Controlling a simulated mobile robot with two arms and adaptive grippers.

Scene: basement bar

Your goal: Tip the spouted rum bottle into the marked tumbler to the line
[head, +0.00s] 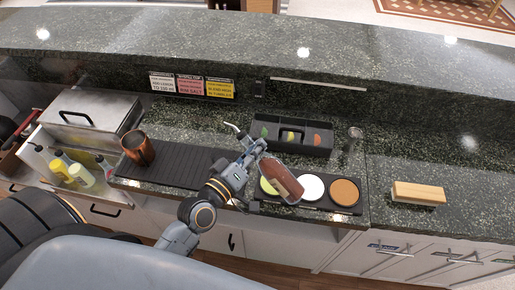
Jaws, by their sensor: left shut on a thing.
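The rum bottle (283,182) is a brown bottle with a dark label area. My left gripper (251,153) is shut on it near the neck. The bottle slants in the head view, its body to the lower right and a pale spout (231,127) pointing to the upper left. It appears in front of the three-dish tray, partly covering it; I cannot tell its height above the counter. A small clear glass (354,136), possibly the marked tumbler, stands right of the garnish caddy; no line can be made out on it. My right gripper is not in view.
A black garnish caddy (265,144) sits behind the bottle. The rimming tray (323,210) holds round dishes. A ribbed black mat (180,166) lies left, with a copper mug (138,148) at its edge. A wooden block brush (418,194) lies right; granite around it is clear.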

